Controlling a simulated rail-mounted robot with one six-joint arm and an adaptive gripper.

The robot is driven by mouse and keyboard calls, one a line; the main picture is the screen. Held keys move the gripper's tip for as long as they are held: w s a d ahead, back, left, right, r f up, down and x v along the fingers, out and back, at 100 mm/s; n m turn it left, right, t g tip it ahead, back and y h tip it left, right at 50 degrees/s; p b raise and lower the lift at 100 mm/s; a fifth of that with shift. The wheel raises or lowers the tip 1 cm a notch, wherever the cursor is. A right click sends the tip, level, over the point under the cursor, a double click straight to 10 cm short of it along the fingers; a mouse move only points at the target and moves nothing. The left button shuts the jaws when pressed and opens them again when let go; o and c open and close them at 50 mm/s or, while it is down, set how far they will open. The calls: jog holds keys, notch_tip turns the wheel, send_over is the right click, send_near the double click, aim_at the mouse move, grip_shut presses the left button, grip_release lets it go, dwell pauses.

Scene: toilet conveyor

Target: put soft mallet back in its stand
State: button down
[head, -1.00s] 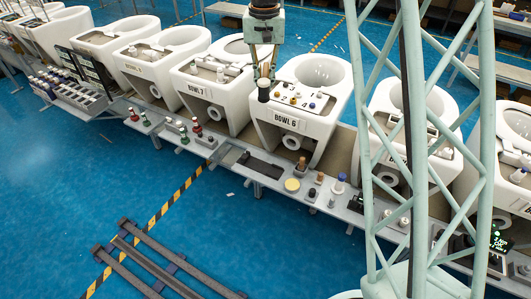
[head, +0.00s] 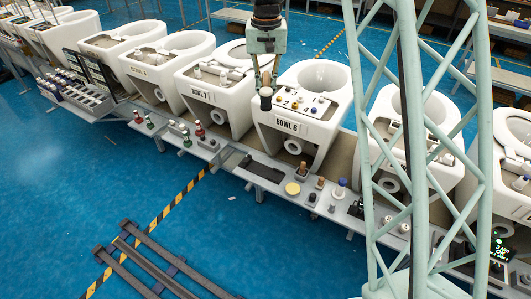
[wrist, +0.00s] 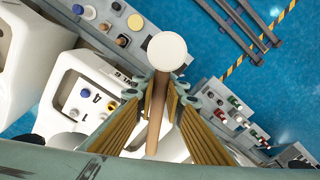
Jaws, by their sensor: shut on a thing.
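In the wrist view the soft mallet shows as a round cream head (wrist: 167,50) above a brown wooden handle (wrist: 156,115). My gripper (wrist: 160,95) is shut on the handle, with the ribbed fingers on both sides of it. In the head view my gripper (head: 266,84) hangs over the front left corner of the bowl 6 toilet (head: 310,138). I cannot pick out the mallet's stand for certain.
The bowl 7 toilet (head: 207,115) stands close on the left. A front shelf (head: 240,160) carries a dark tray (head: 262,168), a yellow disc (head: 292,188) and small bottles. A pale lattice mast blocks the right side.

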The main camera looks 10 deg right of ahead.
notch_tip(320, 180, down, 14)
jog(key=w+n+b, duration=0.2)
jog(key=n, duration=0.3)
jog(key=n+b, duration=0.3)
jog(key=n, duration=0.4)
send_over(265, 171)
notch_tip(265, 171, down, 18)
jog(key=shift+r, duration=0.25)
jog(key=shift+s+d+f, duration=0.1)
jog(key=shift+s+f, duration=0.05)
jog(key=shift+f+b, duration=0.95)
jog(key=shift+f, duration=0.9)
jog(key=shift+f+b, duration=1.55)
jog(key=shift+f, duration=1.3)
jog(key=c, duration=2.6)
grip_release()
jog(key=shift+o, duration=0.2)
